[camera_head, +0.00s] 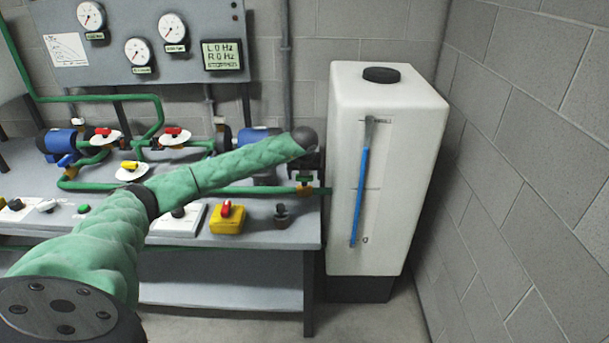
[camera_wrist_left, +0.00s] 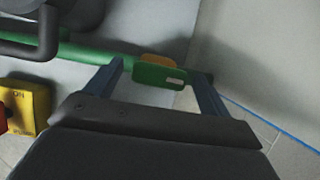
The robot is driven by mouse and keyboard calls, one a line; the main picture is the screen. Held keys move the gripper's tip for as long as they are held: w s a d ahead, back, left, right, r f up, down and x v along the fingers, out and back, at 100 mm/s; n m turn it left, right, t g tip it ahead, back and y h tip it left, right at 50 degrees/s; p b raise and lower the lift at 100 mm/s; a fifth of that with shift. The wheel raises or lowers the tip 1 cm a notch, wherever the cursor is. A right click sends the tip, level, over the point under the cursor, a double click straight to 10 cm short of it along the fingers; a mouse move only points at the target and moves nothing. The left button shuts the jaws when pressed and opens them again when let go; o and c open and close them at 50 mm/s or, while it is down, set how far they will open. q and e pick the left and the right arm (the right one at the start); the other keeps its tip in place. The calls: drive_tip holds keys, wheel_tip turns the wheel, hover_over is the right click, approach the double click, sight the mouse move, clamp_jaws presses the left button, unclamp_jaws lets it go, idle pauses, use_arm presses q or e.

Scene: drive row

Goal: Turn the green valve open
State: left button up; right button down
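The green valve (camera_head: 305,179) sits on the green pipe at the right end of the bench, beside the white tank (camera_head: 390,190). In the left wrist view its green handle (camera_wrist_left: 158,77) lies ahead between my fingers, with an orange-yellow part behind it. My left gripper (camera_head: 310,166) points down just above the valve, partly hidden by my wrist. In the left wrist view the gripper (camera_wrist_left: 158,70) is open, with one finger on each side of the handle and visible gaps. Whether a finger touches the valve body cannot be told. My right gripper is out of view.
A yellow box with a red switch (camera_head: 227,217) stands left of the valve; it also shows in the left wrist view (camera_wrist_left: 40,105). A small dark knob (camera_head: 282,214) is near the bench's front edge. Yellow-handled (camera_head: 130,166) and red-handled valves sit farther left. A block wall closes the right side.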

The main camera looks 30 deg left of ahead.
use_arm(q)
drive_tip(key=b+v, duration=0.2)
drive_tip(key=v, duration=0.6)
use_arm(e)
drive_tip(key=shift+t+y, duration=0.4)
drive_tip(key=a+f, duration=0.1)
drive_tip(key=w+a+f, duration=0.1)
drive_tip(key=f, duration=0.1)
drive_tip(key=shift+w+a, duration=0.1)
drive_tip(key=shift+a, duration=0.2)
use_arm(q)
drive_tip(key=shift+f, duration=0.1)
